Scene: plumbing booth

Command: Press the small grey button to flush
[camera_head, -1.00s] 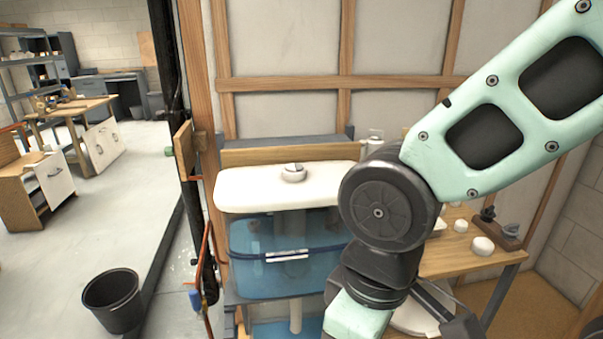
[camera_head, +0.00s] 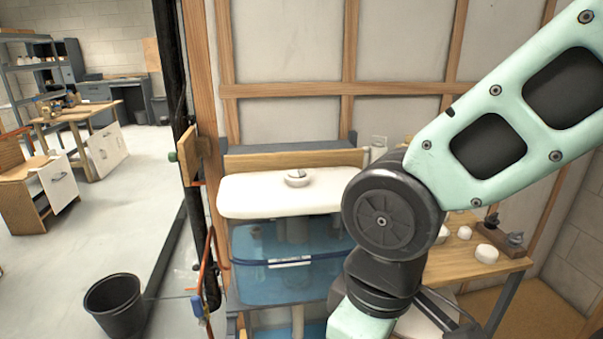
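The flush button (camera_head: 298,178) is a small round knob with a grey part on top. It sits on the white lid (camera_head: 258,192) of the cistern, near the middle of the picture. Below the lid is the see-through blue tank (camera_head: 275,262), with pipes showing inside. My arm comes in from the upper right and bends down in front of the right end of the lid, hiding it. My gripper is not clearly in view; the lower arm runs off the bottom edge. Nothing touches the button.
A wooden bench (camera_head: 470,262) with small white and dark fittings stands right of the tank. A black bucket (camera_head: 115,305) is on the floor at lower left. A dark post (camera_head: 178,110) with hoses stands left of the cistern. Open floor lies at left.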

